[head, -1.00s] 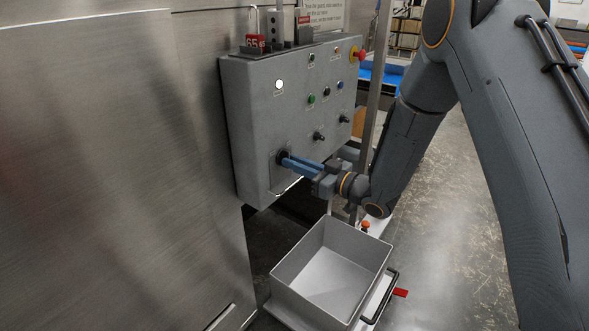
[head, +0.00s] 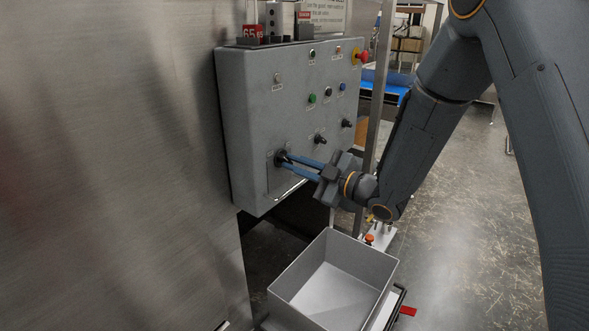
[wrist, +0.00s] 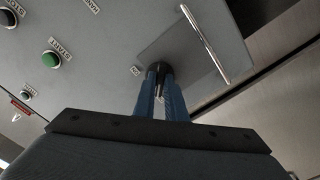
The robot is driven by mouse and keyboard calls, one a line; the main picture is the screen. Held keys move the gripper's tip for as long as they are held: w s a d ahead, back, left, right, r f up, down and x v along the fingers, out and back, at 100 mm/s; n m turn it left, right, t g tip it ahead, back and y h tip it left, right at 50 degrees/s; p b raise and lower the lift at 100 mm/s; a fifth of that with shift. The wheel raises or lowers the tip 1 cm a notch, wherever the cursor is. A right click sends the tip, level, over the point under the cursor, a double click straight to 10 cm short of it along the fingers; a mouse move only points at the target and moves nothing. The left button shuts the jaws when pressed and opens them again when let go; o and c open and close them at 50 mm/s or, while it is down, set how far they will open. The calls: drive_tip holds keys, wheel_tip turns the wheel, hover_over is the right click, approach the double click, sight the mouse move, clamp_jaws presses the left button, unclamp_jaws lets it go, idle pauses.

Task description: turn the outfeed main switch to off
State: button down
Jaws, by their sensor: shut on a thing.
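The grey control panel (head: 245,118) hangs on the steel wall in the head view. The black rotary switch (head: 281,157) sits low on its left part, on a separate square plate. My gripper (head: 289,163) has its two blue fingers at this switch, one on each side of the knob. In the wrist view the fingers (wrist: 161,95) are shut on the black switch knob (wrist: 159,70), whose shaft shows between them. A small label (wrist: 135,71) beside the switch is visible. The knob's exact angle is partly hidden by the fingers.
Other knobs (head: 319,139), a green button (head: 312,98) and a red emergency stop (head: 362,57) are on the panel. A grey open bin (head: 283,290) stands below my gripper. The floor on the right is clear.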

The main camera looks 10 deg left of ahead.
drive_tip(key=shift+d+f, duration=0.1)
idle(0.3)
drive_tip(key=shift+w, duration=0.1)
drive_tip(key=c, duration=1.8)
unclamp_jaws()
drive_tip(key=b+v, duration=0.2)
drive_tip(key=v, duration=0.5)
drive_tip(key=shift+s+d, duration=0.2)
drive_tip(key=shift+d, duration=0.1)
